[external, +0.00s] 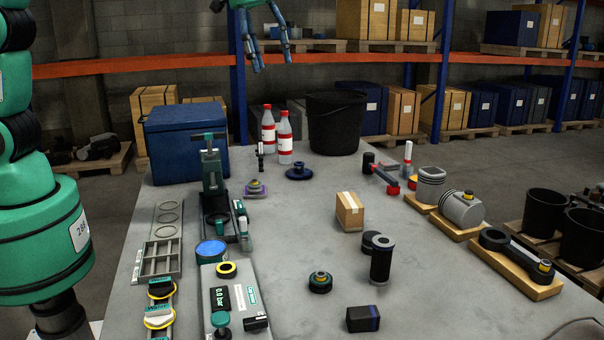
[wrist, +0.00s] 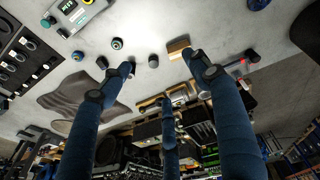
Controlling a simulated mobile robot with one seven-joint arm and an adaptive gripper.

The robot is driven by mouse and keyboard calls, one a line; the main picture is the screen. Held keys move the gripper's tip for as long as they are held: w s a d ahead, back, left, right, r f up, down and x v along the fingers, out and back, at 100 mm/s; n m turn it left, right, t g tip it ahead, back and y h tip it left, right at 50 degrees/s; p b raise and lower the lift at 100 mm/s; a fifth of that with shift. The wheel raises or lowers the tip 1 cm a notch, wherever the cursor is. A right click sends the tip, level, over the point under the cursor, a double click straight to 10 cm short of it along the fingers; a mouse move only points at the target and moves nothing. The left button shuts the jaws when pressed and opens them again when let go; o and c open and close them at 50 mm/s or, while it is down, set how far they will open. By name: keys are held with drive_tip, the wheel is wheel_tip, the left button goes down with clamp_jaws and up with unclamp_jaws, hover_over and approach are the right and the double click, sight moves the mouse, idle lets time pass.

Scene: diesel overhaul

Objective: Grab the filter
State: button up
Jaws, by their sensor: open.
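A dark upright cylinder with flanged ends (external: 381,259), which looks like the filter, stands on the grey table right of centre. A short black round part (external: 371,242) is close behind it. A can with a blue top (external: 211,252) stands on the left; I cannot rule it out as a filter. My gripper (external: 267,62) hangs high above the table's far end, well away from the cylinder, with its fingers spread and nothing between them. In the wrist view my gripper (wrist: 160,76) shows three spread blue fingers; I cannot clearly pick out the cylinder there.
A cardboard box (external: 349,211) is behind the cylinder and a small dark box (external: 363,319) in front. A black bucket (external: 334,122), bottles (external: 284,137) and a blue crate (external: 187,143) stand at the back. Mounted parts (external: 519,262) line the right edge. The table's middle is mostly clear.

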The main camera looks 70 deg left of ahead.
drive_tip(key=w+d+f, duration=0.6)
drive_tip(key=w+d, duration=0.1)
drive_tip(key=w, duration=0.2)
drive_tip(key=n+g+p, duration=0.2)
drive_tip(key=g+p, duration=0.1)
hover_over(385, 241)
drive_tip(key=shift+y, duration=0.3)
wheel_tip(385, 241, down, 24)
drive_tip(key=shift+a+f, duration=0.15)
drive_tip(key=shift+f, duration=0.35)
drive_tip(key=shift+f, duration=4.3)
drive_tip(key=shift+f, duration=2.6)
